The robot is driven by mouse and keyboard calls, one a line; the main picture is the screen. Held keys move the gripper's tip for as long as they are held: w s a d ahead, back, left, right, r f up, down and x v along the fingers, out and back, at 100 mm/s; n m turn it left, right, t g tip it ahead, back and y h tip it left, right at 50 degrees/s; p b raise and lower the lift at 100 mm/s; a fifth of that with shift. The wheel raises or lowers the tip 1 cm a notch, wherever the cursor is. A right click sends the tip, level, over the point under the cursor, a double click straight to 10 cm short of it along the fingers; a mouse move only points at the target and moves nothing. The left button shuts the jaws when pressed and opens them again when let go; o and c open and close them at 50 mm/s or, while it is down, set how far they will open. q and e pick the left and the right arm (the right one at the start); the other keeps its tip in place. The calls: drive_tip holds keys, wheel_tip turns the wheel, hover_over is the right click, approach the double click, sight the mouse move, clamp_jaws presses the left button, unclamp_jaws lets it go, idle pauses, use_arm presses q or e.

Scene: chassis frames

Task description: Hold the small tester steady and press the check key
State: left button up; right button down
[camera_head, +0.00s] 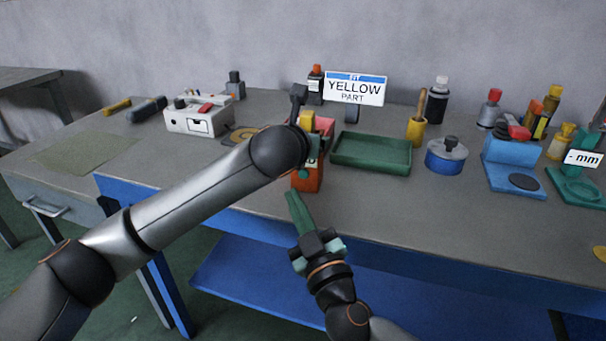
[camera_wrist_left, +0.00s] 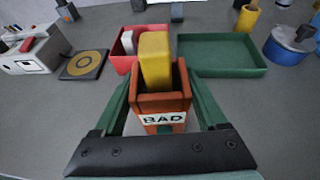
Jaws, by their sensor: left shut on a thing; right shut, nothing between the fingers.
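The small tester, an orange box with a white BAD label (camera_wrist_left: 163,120), stands upright between the green fingers of my left gripper (camera_wrist_left: 160,88). The fingers are shut on its sides. A yellow block (camera_wrist_left: 155,62) sits in its open top. In the head view the tester (camera_head: 308,183) is partly hidden by my left arm. A small green patch below the label may be the check key, but I cannot tell. My right gripper (camera_head: 291,197) is shut and empty, its fingertips just in front of and below the tester, near the table's front edge. I cannot tell whether they touch it.
Behind the tester are a red tray (camera_wrist_left: 121,63) and a green tray (camera_head: 371,154). A sign (camera_head: 356,88) reads YELLOW PART.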

idle(0.4)
use_arm(q)
drive_tip(key=o, duration=1.5)
